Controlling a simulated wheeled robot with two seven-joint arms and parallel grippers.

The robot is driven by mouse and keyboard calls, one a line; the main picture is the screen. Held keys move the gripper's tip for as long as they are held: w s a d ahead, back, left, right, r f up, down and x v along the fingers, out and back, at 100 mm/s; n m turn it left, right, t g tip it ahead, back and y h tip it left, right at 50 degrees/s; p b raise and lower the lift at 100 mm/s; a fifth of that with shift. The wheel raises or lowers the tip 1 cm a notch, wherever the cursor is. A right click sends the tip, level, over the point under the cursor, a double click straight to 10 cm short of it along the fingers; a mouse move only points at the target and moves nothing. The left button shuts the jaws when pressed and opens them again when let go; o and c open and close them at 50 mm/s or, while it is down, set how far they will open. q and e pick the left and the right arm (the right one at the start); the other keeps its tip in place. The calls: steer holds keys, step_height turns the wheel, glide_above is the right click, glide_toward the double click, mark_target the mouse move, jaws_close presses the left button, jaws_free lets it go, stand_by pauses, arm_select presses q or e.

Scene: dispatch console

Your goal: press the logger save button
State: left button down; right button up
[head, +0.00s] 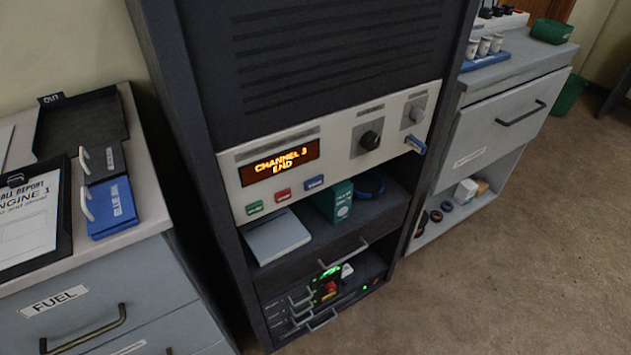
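A dark equipment rack stands in the middle of the head view. Below the display are a green button (254,208), a red button (283,195) and a blue button (314,182). Their labels are too small to read, so I cannot tell which one is save. Lower in the rack, a small unit with a green-lit readout (328,273) and a red part (329,288) sits in an open bay. Neither gripper is in view.
The panel also carries a black knob (369,140) and a blue-ended plug (415,144). Left is a grey cabinet (120,253) with a clipboard (30,220) and blue binder (110,207). Right is a grey counter (510,65) with cups. The floor (500,270) at front right is clear.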

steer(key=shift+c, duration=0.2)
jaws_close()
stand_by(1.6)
